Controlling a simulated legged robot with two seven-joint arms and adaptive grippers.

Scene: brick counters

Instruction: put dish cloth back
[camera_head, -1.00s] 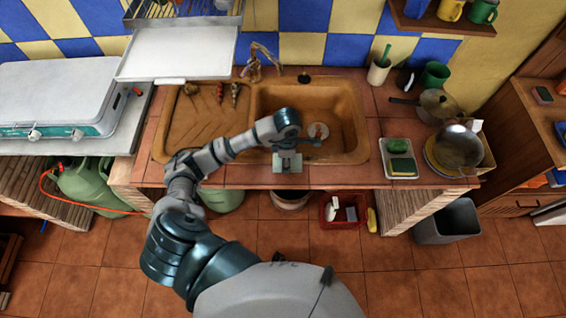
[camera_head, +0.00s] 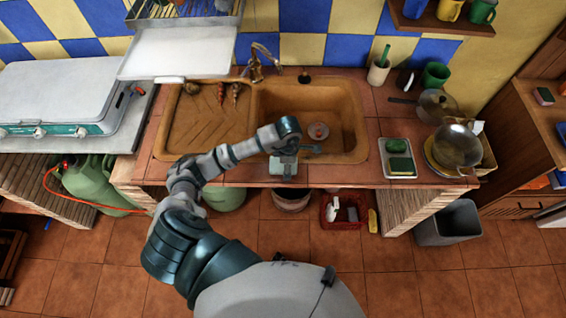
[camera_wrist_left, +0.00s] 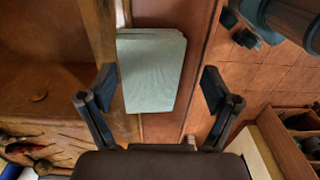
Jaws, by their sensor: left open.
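The dish cloth (camera_wrist_left: 150,72) is a pale green, folded, flat rectangle lying along the counter's front edge beside the sink basin. My left gripper (camera_wrist_left: 163,92) is open, with one dark finger on each side of the cloth and no visible grip on it. My right gripper does not show in either view.
The brown sink (camera_head: 350,115) lies behind my gripper, with a faucet (camera_head: 262,62) at its back. A tray with a sponge (camera_head: 400,166) and a pan (camera_head: 455,145) stand to the right. A white stove (camera_head: 60,95) is at the left.

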